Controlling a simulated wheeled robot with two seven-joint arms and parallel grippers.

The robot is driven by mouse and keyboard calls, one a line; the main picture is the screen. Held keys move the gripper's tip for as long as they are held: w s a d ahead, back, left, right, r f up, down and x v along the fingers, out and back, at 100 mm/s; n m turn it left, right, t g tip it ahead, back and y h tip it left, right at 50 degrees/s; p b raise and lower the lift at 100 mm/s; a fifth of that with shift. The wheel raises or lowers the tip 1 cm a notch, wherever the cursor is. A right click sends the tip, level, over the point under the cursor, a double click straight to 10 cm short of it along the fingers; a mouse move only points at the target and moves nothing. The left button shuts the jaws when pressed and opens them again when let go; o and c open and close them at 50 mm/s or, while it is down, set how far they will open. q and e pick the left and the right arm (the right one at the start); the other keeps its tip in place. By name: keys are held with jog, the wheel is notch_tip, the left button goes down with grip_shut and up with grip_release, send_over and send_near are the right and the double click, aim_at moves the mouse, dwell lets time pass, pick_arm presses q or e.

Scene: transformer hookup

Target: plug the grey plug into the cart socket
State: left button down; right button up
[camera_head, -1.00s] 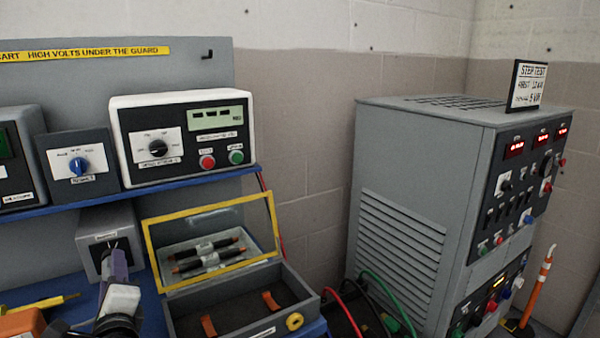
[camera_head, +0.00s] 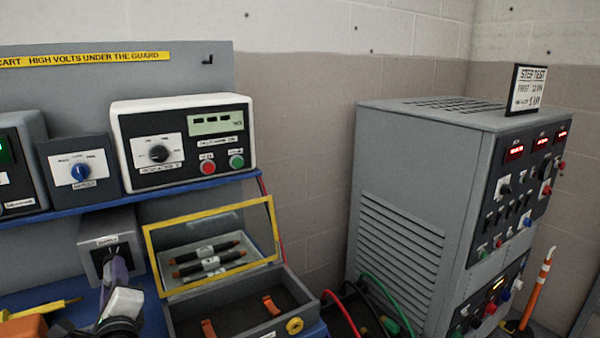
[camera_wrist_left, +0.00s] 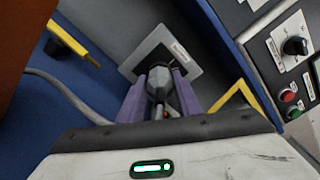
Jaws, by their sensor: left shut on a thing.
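The cart socket is a grey box (camera_head: 92,262) with a dark opening, standing on the blue cart top at the lower left of the head view. Its square grey face (camera_wrist_left: 187,62) is ahead of my fingers in the left wrist view. My left gripper (camera_head: 116,268) has purple fingers and is right in front of the box. In the left wrist view the left gripper (camera_wrist_left: 161,88) is shut on the grey plug (camera_wrist_left: 160,82). The plug's front end is at the socket opening; how deep it sits cannot be told. My right gripper is out of view.
An open case (camera_head: 240,318) with a yellow-framed lid stands right of the socket. A yellow-handled tool (camera_head: 45,309) lies at the left. Meter units (camera_head: 185,145) stand on the shelf above. A grey cabinet (camera_head: 400,235) stands farther right.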

pick_arm(q)
jog(key=shift+r+m+p, duration=0.2)
jog(key=shift+m+p, duration=1.3)
jog(key=m, duration=0.2)
jog(key=shift+f+m, duration=0.1)
jog(key=shift+m, duration=0.3)
jog(key=c, duration=1.2)
grip_release()
jog(key=shift+s+d+f, duration=0.1)
jog(key=shift+f, duration=0.05)
jog(key=shift+s+d, duration=0.15)
jog(key=shift+s, duration=0.1)
jog(key=shift+v, duration=2.1)
